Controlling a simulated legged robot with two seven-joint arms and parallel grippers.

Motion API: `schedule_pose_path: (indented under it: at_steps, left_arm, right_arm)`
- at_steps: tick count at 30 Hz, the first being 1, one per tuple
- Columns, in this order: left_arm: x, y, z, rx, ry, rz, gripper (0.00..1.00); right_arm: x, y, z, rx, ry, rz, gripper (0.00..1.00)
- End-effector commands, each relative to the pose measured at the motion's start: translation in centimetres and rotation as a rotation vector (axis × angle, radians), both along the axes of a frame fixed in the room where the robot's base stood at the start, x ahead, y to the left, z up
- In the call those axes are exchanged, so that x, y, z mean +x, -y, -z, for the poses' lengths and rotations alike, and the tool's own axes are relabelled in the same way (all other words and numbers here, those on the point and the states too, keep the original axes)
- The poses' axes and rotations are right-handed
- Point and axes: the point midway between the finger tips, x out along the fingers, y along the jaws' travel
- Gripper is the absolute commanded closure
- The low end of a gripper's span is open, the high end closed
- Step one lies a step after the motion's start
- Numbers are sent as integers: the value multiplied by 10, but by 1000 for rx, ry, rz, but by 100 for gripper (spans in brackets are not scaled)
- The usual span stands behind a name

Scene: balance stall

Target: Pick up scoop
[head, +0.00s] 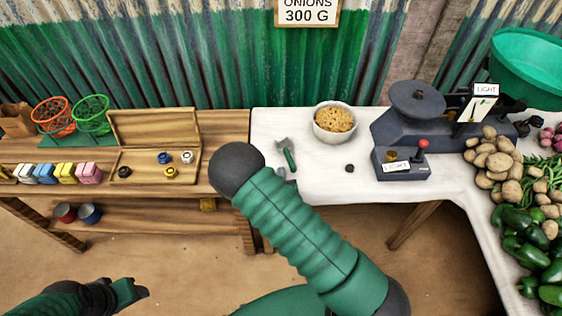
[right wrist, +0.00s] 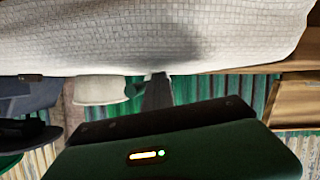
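The scoop (head: 289,155), green with a paler end, lies on the white cloth left of the bowl. My right arm reaches across the middle of the head view and covers most of its hand. Only a small grey part of my right gripper (head: 286,174) shows past the sleeve, just in front of the scoop. In the right wrist view, which is upside down, its dark fingers (right wrist: 157,92) form one narrow bar with nothing visible held. They look shut. My left gripper (head: 130,291) is low at the left, away from the tables; its finger gap is unclear.
A bowl of yellowish food (head: 335,122) stands right of the scoop. A small dark lump (head: 349,168) lies near the front edge. A scale (head: 416,115) and a box with a red-knobbed lever (head: 403,165) stand further right. A wooden bench (head: 222,128) adjoins at left.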

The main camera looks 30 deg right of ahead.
Motion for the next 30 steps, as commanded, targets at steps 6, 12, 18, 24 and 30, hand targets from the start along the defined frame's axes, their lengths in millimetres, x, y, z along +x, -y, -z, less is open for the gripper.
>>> schedule_pose_path:
  at_steps: [6,12,18,24,30]
  left_arm:
    - [0,0,1,0,0,0,45]
    - [0,0,0,0,0,1,45]
    - [0,0,0,0,-1,1,45]
    - [0,0,-1,0,-1,0,45]
    - [0,0,-1,0,-1,0,45]
  right_arm:
    - [1,4,-4,-5,10,6,100]
    - [2,4,-6,-9,13,7,100]
    - [2,4,-8,-10,16,7,100]
    - [2,4,-8,-11,18,8,100]
    - [2,4,-9,-10,18,8,100]
